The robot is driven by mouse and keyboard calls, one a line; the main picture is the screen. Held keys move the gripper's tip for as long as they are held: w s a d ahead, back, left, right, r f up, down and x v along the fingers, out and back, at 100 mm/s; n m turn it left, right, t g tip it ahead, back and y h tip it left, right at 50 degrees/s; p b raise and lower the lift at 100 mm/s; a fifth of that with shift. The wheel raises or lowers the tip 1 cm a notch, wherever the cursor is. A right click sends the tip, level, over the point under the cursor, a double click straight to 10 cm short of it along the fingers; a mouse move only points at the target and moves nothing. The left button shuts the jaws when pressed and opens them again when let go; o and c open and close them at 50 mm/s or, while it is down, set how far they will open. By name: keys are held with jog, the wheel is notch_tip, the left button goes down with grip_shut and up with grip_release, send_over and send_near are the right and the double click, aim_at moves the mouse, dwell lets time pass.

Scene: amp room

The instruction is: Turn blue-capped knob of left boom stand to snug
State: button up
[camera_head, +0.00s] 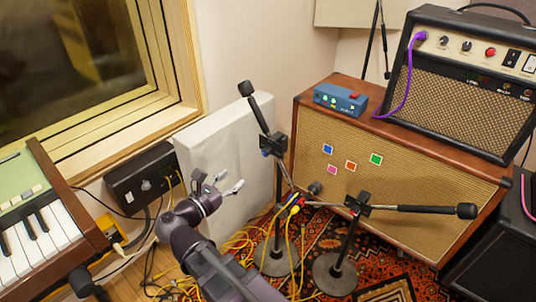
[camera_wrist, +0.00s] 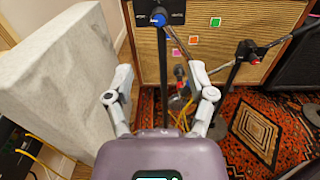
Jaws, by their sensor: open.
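The left boom stand (camera_head: 279,205) stands upright in front of the speaker cabinet, its boom slanting up to the left. Its blue-capped knob (camera_head: 265,153) sits at the clutch where boom and pole meet. In the wrist view the blue-capped knob (camera_wrist: 159,19) is near the top edge, beyond the fingertips. My gripper (camera_head: 218,182) is open and empty, to the left of the knob and lower in the head view. In the wrist view my gripper (camera_wrist: 161,78) has both fingers spread, with nothing between them touching. Which way the knob is turned cannot be told.
The right boom stand (camera_head: 345,250) has a red-capped knob and a near-level boom. A grey panel (camera_head: 218,150) stands behind my gripper. The speaker cabinet (camera_head: 440,225) is behind the stands. Yellow cables (camera_head: 240,245) lie on the floor. A keyboard (camera_head: 40,235) is at left.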

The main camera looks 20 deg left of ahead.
aim_at(265, 153)
jog(key=shift+w, duration=0.15)
jog(key=shift+x, duration=6.75)
jog(key=shift+d, duration=0.1)
grip_shut()
jog(key=shift+d+f, duration=0.1)
jog(key=shift+d, duration=0.35)
jog(key=shift+a, duration=0.3)
